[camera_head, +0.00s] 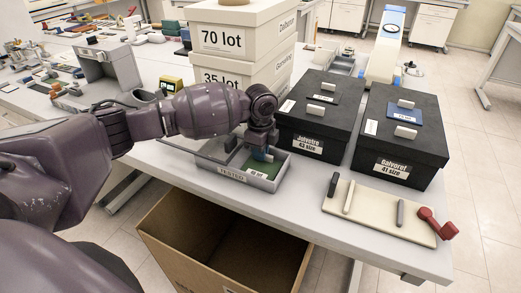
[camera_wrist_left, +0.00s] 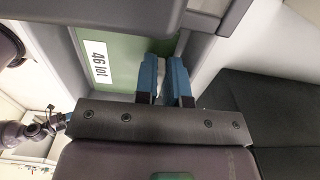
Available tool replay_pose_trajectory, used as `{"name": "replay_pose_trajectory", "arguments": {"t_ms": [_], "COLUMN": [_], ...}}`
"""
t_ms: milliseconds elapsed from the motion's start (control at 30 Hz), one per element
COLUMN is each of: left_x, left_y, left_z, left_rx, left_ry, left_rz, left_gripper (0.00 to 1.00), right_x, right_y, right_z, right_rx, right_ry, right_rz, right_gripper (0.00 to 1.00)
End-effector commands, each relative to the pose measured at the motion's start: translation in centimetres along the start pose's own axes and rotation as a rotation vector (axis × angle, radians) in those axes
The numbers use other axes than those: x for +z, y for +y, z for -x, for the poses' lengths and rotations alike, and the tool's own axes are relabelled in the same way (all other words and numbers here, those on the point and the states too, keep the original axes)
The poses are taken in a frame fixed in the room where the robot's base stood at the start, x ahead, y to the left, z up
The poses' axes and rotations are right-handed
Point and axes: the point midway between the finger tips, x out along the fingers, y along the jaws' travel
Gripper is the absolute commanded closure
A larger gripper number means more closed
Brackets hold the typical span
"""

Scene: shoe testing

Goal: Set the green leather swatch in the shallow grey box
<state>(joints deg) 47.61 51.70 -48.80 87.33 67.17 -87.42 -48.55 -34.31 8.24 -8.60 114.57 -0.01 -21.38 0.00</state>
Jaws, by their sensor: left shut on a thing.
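The green leather swatch (camera_head: 259,166) lies inside the shallow grey box (camera_head: 275,184), whose front carries a "TESTED" label. In the left wrist view the swatch (camera_wrist_left: 128,58) bears a white "46 lot" label, and a grey rim of the box (camera_wrist_left: 222,14) shows above it. My left gripper (camera_head: 262,155) reaches down over the box. Its blue fingers, also in the left wrist view (camera_wrist_left: 165,65), are shut on the swatch at a small pale piece between them. I cannot tell whether the swatch rests fully on the box floor. My right gripper is not in view.
Two black shoe boxes (camera_head: 320,148) (camera_head: 394,162) stand right of the grey box. White "lot" boxes (camera_head: 225,70) are stacked behind my arm. A cream board (camera_head: 375,222) with tools lies at the front right. An open cardboard box (camera_head: 180,232) stands below the table edge.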

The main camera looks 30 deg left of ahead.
Motion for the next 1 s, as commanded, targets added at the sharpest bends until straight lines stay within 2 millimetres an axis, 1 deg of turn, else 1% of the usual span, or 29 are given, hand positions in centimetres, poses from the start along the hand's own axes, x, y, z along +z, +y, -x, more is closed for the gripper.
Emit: {"name": "replay_pose_trajectory", "arguments": {"t_ms": [233, 267, 300, 433, 467, 1000], "left_x": [0.0, 0.01, 0.01, 0.0, 0.0, 0.06], "left_y": [0.02, 0.01, 0.01, -0.01, -0.02, -0.27], "left_z": [-0.56, -0.57, -0.53, -0.5, -0.48, -0.22], "left_rx": [0.001, 0.001, 0.0, 0.0, -0.001, -0.01], "left_ry": [0.0, 0.0, 0.0, 0.0, 0.0, 0.001], "left_rz": [0.0, 0.0, 0.0, 0.0, 0.0, 0.001], "left_gripper": [1.0, 0.88, 0.82, 0.62, 0.6, 0.6], "right_x": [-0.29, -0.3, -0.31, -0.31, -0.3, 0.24], "right_y": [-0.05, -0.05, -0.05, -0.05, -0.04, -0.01], "right_z": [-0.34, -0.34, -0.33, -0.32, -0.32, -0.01], "right_rx": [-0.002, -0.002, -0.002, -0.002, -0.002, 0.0], "right_ry": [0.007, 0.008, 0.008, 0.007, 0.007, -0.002], "right_rz": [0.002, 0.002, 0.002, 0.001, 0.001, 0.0], "right_gripper": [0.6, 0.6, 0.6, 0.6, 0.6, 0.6]}}
